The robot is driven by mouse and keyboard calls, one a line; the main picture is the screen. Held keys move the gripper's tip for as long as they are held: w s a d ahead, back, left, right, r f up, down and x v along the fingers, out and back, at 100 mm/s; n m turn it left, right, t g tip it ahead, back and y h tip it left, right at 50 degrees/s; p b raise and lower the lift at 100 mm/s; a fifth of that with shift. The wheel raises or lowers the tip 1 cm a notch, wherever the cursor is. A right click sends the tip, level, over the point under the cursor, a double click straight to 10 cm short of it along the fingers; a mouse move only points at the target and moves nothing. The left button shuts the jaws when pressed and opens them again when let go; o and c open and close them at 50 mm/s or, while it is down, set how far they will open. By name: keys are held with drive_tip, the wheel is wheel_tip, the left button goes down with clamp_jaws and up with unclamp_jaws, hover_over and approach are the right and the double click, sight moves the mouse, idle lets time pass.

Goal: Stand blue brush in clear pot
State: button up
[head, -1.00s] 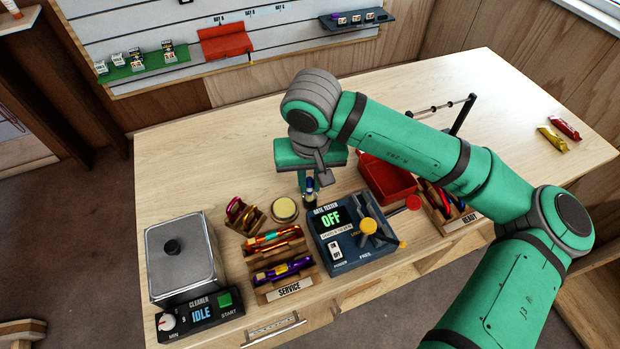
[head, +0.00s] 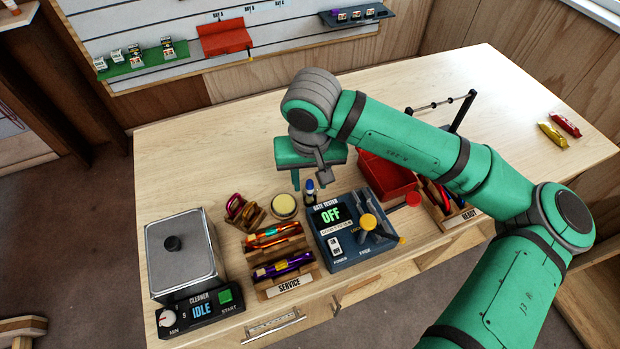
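A small upright item with a blue top and a pale lower part (head: 310,191) stands on the workbench behind the gate tester. It may be the blue brush standing in the clear pot, but it is too small to tell the two apart. My gripper (head: 308,180) points down just above and behind it. One green finger shows to the left of the blue top with a gap between them. The other finger is mostly hidden behind a grey wrist part. The gripper looks open, with nothing seen in it.
The gate tester (head: 352,229), a round tin (head: 284,206), the service rack (head: 284,268) and a red bin (head: 388,178) crowd the area. The metal cleaner (head: 184,256) stands at left. The bench's back left and right are mostly clear.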

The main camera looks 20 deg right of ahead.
wheel_tip(320, 180, up, 10)
drive_tip(key=s, duration=0.1)
drive_tip(key=shift+s+a+r, duration=0.15)
drive_tip(key=shift+a+r, duration=0.05)
drive_tip(key=shift+r, duration=0.05)
idle(0.8)
